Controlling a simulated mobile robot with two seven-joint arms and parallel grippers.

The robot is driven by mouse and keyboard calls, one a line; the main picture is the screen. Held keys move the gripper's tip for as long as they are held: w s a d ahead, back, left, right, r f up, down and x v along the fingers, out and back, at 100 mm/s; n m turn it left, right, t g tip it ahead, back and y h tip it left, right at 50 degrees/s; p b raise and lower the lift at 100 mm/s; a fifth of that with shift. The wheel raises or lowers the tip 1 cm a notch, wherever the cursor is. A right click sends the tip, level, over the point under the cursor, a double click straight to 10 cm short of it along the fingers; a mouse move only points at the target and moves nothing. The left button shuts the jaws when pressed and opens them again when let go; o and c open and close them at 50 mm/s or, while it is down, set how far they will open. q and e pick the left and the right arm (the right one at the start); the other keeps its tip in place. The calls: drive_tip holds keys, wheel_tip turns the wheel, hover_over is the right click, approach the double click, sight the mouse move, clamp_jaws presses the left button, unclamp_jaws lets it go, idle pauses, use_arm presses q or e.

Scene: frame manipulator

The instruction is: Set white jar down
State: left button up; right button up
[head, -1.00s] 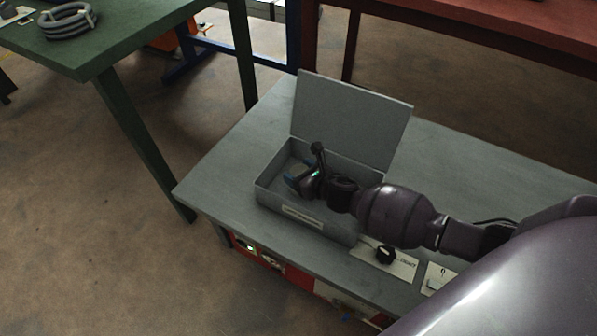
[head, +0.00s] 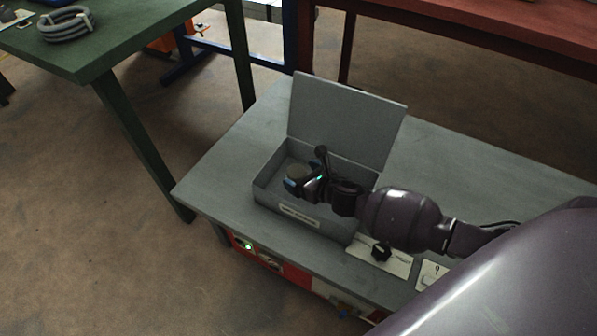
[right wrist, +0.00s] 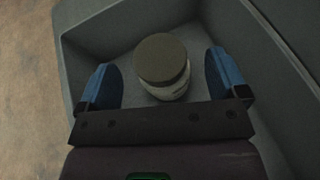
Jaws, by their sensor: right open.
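The white jar (right wrist: 176,90) with an olive-brown lid (right wrist: 161,59) stands on the floor of the open grey box in the right wrist view. My right gripper (right wrist: 164,84) is open, with one blue finger on each side of the jar and a gap to both. In the head view my right gripper (head: 299,180) reaches into the grey box (head: 290,212). The jar's lid (head: 297,171) shows there between the fingers, and its body is mostly hidden. My left gripper is in neither current view.
The box lid (head: 346,121) stands raised at the back. The table is clear behind the box. A green table (head: 130,38) holds a coiled grey hose (head: 68,24).

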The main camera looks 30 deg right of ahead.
use_arm(q)
drive_tip(key=shift+s+a+n+g+p, duration=0.15)
drive_tip(key=shift+s+a+n+p, duration=0.05)
drive_tip(key=shift+s+p, duration=0.3)
drive_tip(key=shift+s+a+n+g+p, duration=0.2)
drive_tip(key=shift+s+p, duration=0.15)
drive_tip(key=shift+p, duration=0.2)
use_arm(e)
drive_tip(key=v, duration=0.9)
use_arm(q)
drive_tip(key=shift+w, duration=0.1)
use_arm(e)
drive_tip(key=shift+r, duration=0.1)
